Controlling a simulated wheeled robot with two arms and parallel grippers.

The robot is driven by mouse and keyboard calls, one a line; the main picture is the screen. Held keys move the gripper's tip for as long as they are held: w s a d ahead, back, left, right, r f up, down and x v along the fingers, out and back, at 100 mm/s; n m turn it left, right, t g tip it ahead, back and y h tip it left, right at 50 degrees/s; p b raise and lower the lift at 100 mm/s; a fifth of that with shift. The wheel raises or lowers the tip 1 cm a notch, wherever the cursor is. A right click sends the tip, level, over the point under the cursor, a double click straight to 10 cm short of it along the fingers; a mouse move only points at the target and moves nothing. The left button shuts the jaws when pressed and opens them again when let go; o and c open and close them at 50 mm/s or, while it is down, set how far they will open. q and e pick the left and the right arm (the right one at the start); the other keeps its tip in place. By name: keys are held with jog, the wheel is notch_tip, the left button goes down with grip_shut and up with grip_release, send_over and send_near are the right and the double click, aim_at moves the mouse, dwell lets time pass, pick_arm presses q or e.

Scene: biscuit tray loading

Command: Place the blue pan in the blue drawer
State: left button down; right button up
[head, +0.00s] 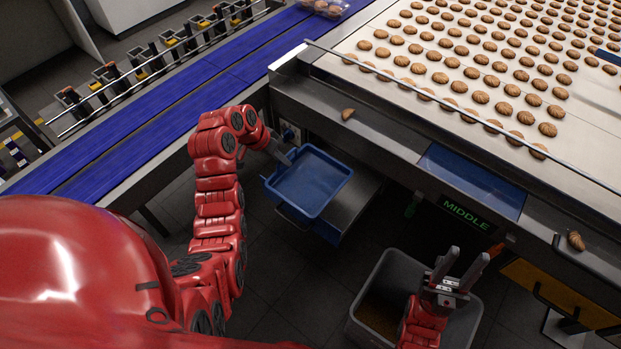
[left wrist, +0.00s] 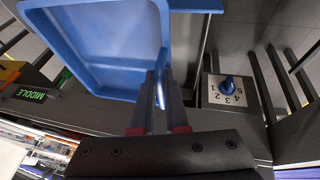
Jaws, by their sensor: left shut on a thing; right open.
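The blue pan (head: 315,184) is a shallow, empty rectangular tray, roughly level beside the machine's side in the head view. My left gripper (head: 287,157) is shut on its rim at the upper left corner. The left wrist view shows the pan (left wrist: 105,45) large, with its rim at the closed fingers (left wrist: 160,92). A pulled-out drawer with a blue front (head: 325,233) and grey inner surface (head: 355,203) lies under the pan, partly hidden by it. I cannot tell whether the pan touches it. My right gripper (head: 461,268) is open and empty above a grey bin.
The grey bin (head: 372,290) stands on the floor with crumbs inside. A MIDDLE sign (head: 466,214) is on the machine's side, with a numbered dial (left wrist: 228,88) near the pan. Biscuits cover the belt (head: 580,160); single pastries lie on the ledge (head: 348,114) and further right (head: 576,240).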

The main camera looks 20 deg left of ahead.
pick_arm(q)
jog(key=p, duration=0.2)
send_over(306, 165)
jog(key=shift+w+d+r, duration=0.25)
jog(key=shift+d+r, duration=0.05)
jog(key=shift+d, duration=0.05)
notch_tip(306, 165, down, 8)
jog(key=shift+a+r+p, duration=0.1)
jog(key=shift+r+p, duration=0.05)
jog(key=shift+p, duration=0.75)
jog(key=shift+f, duration=2.35)
jog(key=c, duration=0.9)
grip_release()
